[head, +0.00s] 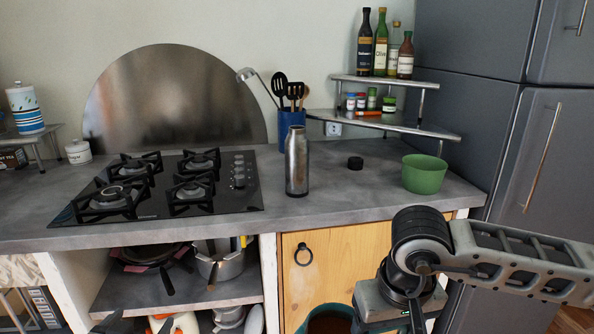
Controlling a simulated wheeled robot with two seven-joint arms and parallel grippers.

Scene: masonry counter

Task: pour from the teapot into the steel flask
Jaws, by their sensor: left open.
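The steel flask (297,165) stands upright on the counter, right of the hob. A small black cap (355,163) lies to its right. A teal vessel with brown inside (328,322), perhaps the teapot, is cut off by the bottom edge; its handle and spout do not show. My left gripper (106,325) shows only as dark fingertips at the bottom left edge, open, low and well away from the flask. My right arm comes in from the right, its wrist just right of the teal vessel. The right fingers do not show, so I cannot tell if they hold it.
A black gas hob (165,187) lies left of the flask. A blue utensil holder (290,122) stands behind the flask, and a green bowl (424,174) to the right. A tiered shelf (430,132) with bottles and jars is behind.

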